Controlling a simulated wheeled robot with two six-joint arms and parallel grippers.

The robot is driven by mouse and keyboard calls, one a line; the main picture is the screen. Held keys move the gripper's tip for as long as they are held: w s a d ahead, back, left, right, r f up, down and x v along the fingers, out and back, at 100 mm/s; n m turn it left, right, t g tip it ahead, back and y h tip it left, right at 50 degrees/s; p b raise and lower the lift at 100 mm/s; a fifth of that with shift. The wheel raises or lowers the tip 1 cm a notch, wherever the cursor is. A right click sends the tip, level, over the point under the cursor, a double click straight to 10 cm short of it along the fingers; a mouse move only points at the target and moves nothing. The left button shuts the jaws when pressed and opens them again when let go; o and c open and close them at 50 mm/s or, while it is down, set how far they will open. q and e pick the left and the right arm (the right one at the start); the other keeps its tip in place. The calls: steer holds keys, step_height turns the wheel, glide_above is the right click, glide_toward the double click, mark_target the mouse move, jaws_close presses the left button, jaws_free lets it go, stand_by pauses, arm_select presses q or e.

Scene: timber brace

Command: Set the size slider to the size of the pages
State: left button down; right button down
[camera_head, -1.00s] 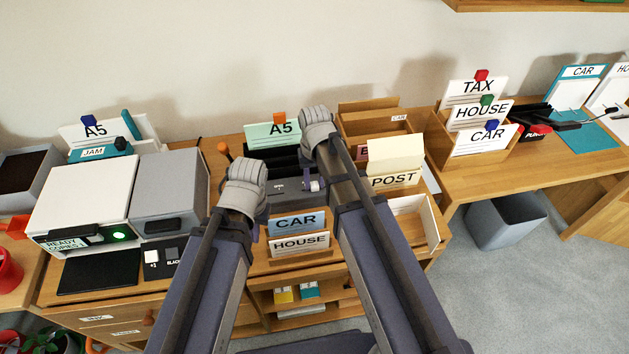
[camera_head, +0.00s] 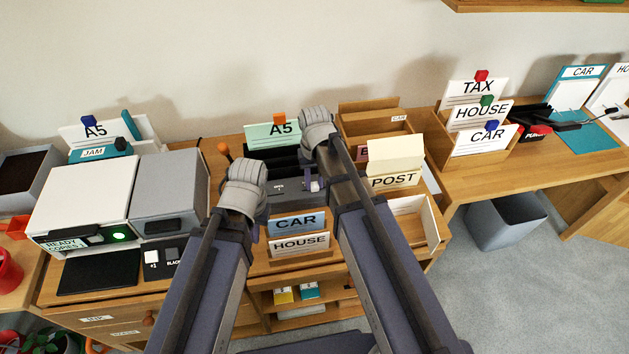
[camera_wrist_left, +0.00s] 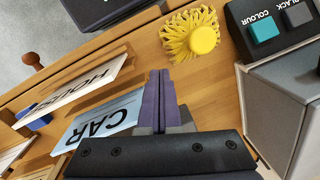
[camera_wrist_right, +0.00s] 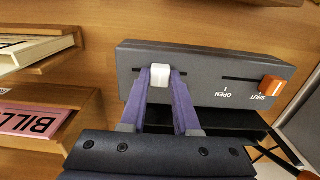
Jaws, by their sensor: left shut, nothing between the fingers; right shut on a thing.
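My right gripper (camera_wrist_right: 161,80) is shut on that knob. An orange knob (camera_wrist_right: 271,85) sits at the SHUT end of a second slot marked OPEN and SHUT. No size marks are readable by the white knob. A mint card marked A5 (camera_head: 272,134) stands behind the device in the head view. My left gripper (camera_wrist_left: 160,80) is shut and empty above the wooden desk, beside the blue CAR card (camera_wrist_left: 98,120).
A yellow stringy object (camera_wrist_left: 190,35) lies on the desk near my left fingers. A HOUSE card (camera_head: 300,243) and a POST holder (camera_head: 396,180) stand around the device. The printer-like machine (camera_head: 85,195) is at the left. A pink BILL card (camera_wrist_right: 30,120) shows in the right wrist view.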

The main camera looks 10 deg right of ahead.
stand_by(0.4)
steer(key=shift+d, duration=1.45)
arm_select(q)
steer(key=shift+a, duration=0.1)
arm_select(e)
steer(key=c, duration=0.6)
jaws_free()
steer(key=shift+c, duration=0.2)
arm_select(q)
step_height(320, 180, up, 8)
steer(key=p, duration=0.8)
arm_select(e)
step_height(320, 180, up, 8)
